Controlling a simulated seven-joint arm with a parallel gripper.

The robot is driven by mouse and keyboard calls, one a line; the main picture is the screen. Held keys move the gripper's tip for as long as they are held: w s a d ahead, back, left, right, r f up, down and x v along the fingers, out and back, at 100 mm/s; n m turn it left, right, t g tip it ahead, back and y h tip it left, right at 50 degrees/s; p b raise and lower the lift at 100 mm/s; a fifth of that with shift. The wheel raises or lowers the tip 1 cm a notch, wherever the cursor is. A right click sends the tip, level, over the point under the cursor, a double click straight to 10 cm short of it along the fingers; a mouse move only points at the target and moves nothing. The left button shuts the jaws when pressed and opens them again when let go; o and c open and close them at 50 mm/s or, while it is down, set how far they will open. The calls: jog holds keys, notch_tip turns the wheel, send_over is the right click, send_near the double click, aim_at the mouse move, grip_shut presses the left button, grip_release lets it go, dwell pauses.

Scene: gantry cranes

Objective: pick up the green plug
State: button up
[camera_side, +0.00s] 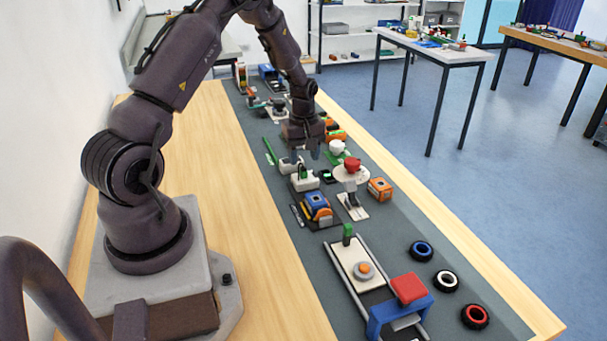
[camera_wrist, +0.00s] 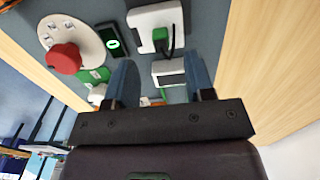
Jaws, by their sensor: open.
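The green plug (camera_wrist: 160,36) sits on a white socket block (camera_wrist: 154,16) in the wrist view, with a dark cord beside it. In the side view the plug (camera_side: 303,172) shows small on top of the white block (camera_side: 305,182), close below the fingers. My gripper (camera_side: 305,155) hangs above the mat, pointing down. In the wrist view my gripper (camera_wrist: 160,80) has its two blue fingers wide apart with nothing gripped. The plug lies beyond the fingertips, not between them. A white box (camera_wrist: 168,73) shows between the fingers.
A red knob (camera_wrist: 64,59) on a pale round plate (camera_wrist: 66,35) and a dark device with a green-lit screen (camera_wrist: 112,40) are close by. Bare wood (camera_side: 240,250) lies left of the mat.

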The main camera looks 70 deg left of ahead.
aim_at(303, 168)
notch_tip(303, 168, down, 4)
jog(key=shift+s+f, duration=0.1)
jog(key=shift+f, duration=0.05)
grip_shut()
dwell(0.3)
